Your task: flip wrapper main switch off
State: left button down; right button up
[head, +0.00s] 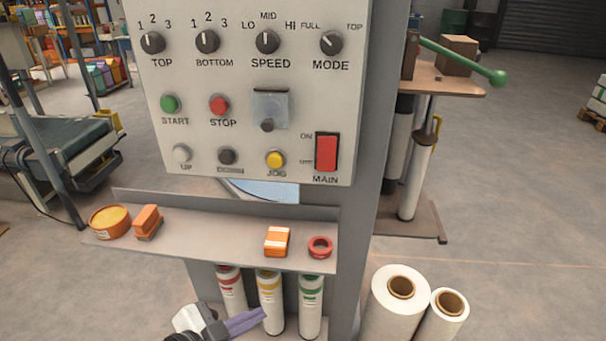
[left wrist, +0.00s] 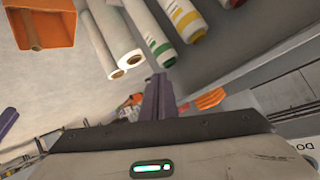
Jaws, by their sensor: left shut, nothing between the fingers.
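The wrapper's main switch (head: 326,152) is a red rocker in a dark frame at the lower right of the pale control panel (head: 215,75). ON is printed at its upper left, MAIN below it. I cannot tell which side is pressed in. My left gripper (head: 258,318) is low at the bottom of the head view, below the shelf and well below and left of the switch. Its purple fingers are shut and empty, and they also show in the left wrist view (left wrist: 157,95). My right gripper is in neither view.
A shelf (head: 205,240) under the panel juts out, holding tape rolls and orange items. Several canisters (head: 270,300) stand below it. Two white film rolls (head: 400,300) stand at right. The switch's neighbours are the yellow JOG button (head: 275,159) and a hinged cover (head: 270,108).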

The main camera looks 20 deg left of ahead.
pick_arm(q)
notch_tip(320, 180, up, 28)
jog(key=w+m+t+h, duration=0.1)
jog(key=m+h, duration=0.1)
jog(key=m, duration=0.5)
jog(key=w+d+m+t+h+p, duration=0.1)
jog(key=m+t+h, duration=0.1)
jog(key=m, duration=0.5)
jog(key=shift+d+h, duration=0.15)
jog(key=shift+h, duration=0.35)
